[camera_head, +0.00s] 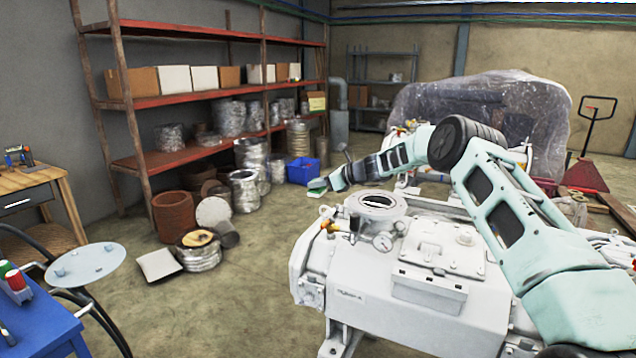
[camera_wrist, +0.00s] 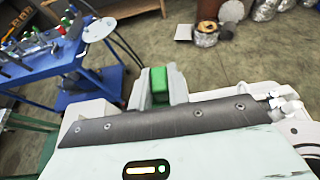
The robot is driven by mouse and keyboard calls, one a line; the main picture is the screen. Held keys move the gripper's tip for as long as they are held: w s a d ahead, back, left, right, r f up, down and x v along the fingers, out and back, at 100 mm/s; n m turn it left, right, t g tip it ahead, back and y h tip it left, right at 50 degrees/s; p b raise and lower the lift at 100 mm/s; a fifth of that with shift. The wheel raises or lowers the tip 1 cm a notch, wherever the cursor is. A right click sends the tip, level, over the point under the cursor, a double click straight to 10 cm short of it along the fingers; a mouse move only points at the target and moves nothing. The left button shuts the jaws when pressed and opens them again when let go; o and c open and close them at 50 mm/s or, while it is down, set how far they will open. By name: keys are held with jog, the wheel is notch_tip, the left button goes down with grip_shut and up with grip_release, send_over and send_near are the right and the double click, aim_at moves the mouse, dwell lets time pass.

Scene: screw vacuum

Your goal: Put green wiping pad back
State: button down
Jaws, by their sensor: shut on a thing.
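My gripper (camera_wrist: 158,92) is shut on the green wiping pad (camera_wrist: 158,79), which shows as a small green block between the jaws in the wrist view. In the head view the pad is a small green patch (camera_head: 316,183) at the end of my gripper (camera_head: 327,186). My arm reaches across above the white vacuum pump (camera_head: 348,273), with the pad in the air beyond its left side. Most of the pad's lower part is hidden by the gripper.
A blue tool trolley (camera_wrist: 52,71) with several tools stands at the left, and its corner (camera_head: 45,325) shows lower left in the head view. A round pale disc (camera_head: 86,264) is beside it. Metal cans (camera_head: 245,190) and red shelves stand behind. Open floor lies between.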

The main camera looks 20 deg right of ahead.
jog(key=shift+s+d+f, duration=0.1)
jog(key=shift+s+d, duration=0.25)
jog(key=shift+s, duration=0.1)
jog(key=shift+s+a+f, duration=0.2)
jog(key=shift+s, duration=0.05)
jog(key=s+a+f+n+g+y, duration=0.1)
jog(key=s+a+f, duration=0.3)
jog(key=s, duration=0.7)
jog(key=s+a+f+n+g, duration=0.1)
jog(key=s+a+f, duration=0.3)
jog(key=s+f, duration=0.3)
jog(key=s+a+f+n+y, duration=0.1)
jog(key=s+a+f, duration=0.3)
jog(key=s, duration=1.2)
notch_tip(320, 180, down, 2)
jog(key=shift+s+a+f+g+y, duration=0.1)
jog(key=shift+s+a+g+y, duration=0.2)
jog(key=shift+g, duration=0.1)
